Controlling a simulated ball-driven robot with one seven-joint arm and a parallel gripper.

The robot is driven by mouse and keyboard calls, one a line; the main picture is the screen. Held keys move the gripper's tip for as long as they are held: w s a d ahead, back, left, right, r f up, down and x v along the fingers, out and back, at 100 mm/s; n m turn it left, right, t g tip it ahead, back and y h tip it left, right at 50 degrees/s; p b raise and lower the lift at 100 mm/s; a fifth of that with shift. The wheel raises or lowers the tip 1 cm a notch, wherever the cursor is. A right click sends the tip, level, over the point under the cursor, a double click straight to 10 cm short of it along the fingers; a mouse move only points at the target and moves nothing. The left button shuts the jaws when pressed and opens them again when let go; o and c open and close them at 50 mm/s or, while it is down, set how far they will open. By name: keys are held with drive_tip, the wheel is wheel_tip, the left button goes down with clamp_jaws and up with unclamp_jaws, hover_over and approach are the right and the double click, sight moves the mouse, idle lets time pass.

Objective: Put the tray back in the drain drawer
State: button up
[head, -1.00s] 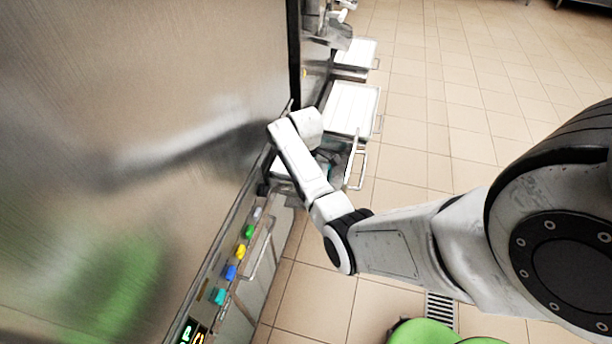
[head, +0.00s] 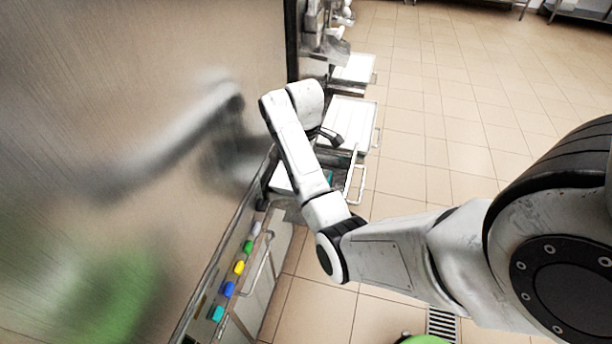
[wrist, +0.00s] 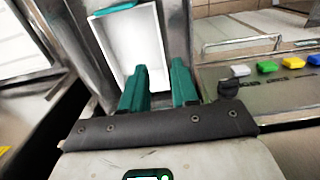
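The white tray (wrist: 128,48) has a teal strip on its far edge in the wrist view. It lies inside the grey metal walls of the pulled-out drain drawer (wrist: 180,25); I cannot tell whether it is fully seated. My gripper (wrist: 160,75) has two teal fingers, spread apart at the tray's near end with nothing visibly clamped between them. In the head view the drawer, with its handle (head: 360,184), stands out from the freezer front. My arm hides much of it, and a white part of the tray (head: 283,184) shows left of the arm.
Coloured knobs (head: 239,267) line the freezer front, below a large reflective steel panel (head: 160,130). More white-topped drawers (head: 350,122) stick out farther along the row. The tiled floor (head: 470,120) to the right is clear.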

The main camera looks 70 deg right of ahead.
drive_tip(key=s+a+f, duration=0.2)
drive_tip(key=a, duration=0.6)
drive_tip(key=s+a+f+m, duration=0.1)
drive_tip(key=s+a+f, duration=0.15)
drive_tip(key=a, duration=0.45)
drive_tip(key=s+a+f, duration=0.1)
drive_tip(key=a+f, duration=0.2)
drive_tip(key=a, duration=0.5)
drive_tip(key=s+a+r+t, duration=0.1)
drive_tip(key=s+a, duration=0.6)
drive_tip(key=a, duration=0.1)
drive_tip(key=shift+s+r+m, duration=0.15)
drive_tip(key=shift+r+m, duration=0.15)
